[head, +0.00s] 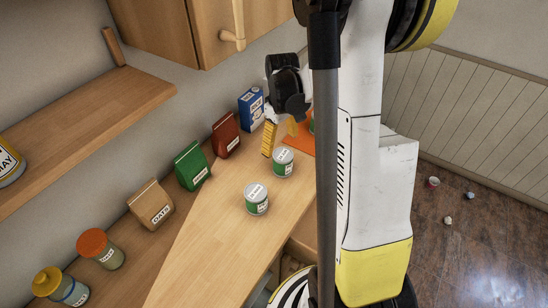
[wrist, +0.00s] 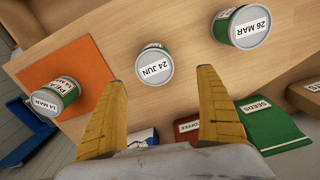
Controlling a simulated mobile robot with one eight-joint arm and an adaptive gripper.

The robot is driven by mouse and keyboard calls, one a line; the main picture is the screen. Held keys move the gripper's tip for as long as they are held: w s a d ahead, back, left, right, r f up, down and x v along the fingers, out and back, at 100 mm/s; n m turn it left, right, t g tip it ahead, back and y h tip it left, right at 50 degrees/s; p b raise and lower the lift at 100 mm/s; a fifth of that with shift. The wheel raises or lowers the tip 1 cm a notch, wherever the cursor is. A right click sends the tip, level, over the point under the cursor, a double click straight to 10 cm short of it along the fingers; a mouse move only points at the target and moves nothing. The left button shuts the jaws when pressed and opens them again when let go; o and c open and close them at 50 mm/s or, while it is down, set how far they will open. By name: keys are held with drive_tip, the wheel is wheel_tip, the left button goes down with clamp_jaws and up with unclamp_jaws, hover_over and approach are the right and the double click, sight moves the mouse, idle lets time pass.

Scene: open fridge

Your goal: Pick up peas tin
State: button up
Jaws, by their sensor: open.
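Three green-and-white tins stand on the wooden counter. One tin (wrist: 58,97), with lid label "14 MAR" and a side label that seems to read PEAS, is at the left in the wrist view, at the orange mat's edge. A second tin (wrist: 154,65), lid label "24 JUN", lies between and beyond my fingertips in that view. A third tin (wrist: 242,27), lid label "26 MAR", is at the upper right. In the head view, two tins show clearly, the nearer (head: 256,199) and the farther (head: 283,162). My gripper (head: 279,146) is open and empty above the counter, close to the farther one.
Along the wall stand a red coffee bag (head: 226,135), a green seeds bag (head: 191,166), a tan oats bag (head: 151,204), a blue box (head: 251,108) and two lidded jars. An orange mat (wrist: 60,60) lies on the counter. A cabinet (head: 180,30) and shelf (head: 85,115) overhang the left.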

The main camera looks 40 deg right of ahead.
sight(284, 154)
drive_tip(key=f+b, duration=0.1)
drive_tip(key=f, duration=0.1)
drive_tip(key=f+b, duration=0.1)
drive_tip(key=f, duration=0.2)
drive_tip(key=d+f+b, duration=0.1)
drive_tip(key=f, duration=0.2)
drive_tip(key=shift+s+f, duration=0.25)
drive_tip(key=shift+r, duration=0.1)
drive_tip(key=c, duration=1.5)
wheel_tip(284, 154, up, 5)
drive_tip(key=shift+f+p, duration=0.1)
drive_tip(key=shift+p, duration=1.05)
drive_tip(key=s+d+r+p, duration=0.2)
drive_tip(key=s+d+r, duration=0.2)
drive_tip(key=d, duration=0.6)
wheel_tip(284, 154, up, 2)
drive_tip(key=shift+s+d+r+p, duration=0.1)
drive_tip(key=shift+s+d+p, duration=0.05)
drive_tip(key=shift+d+p, duration=0.2)
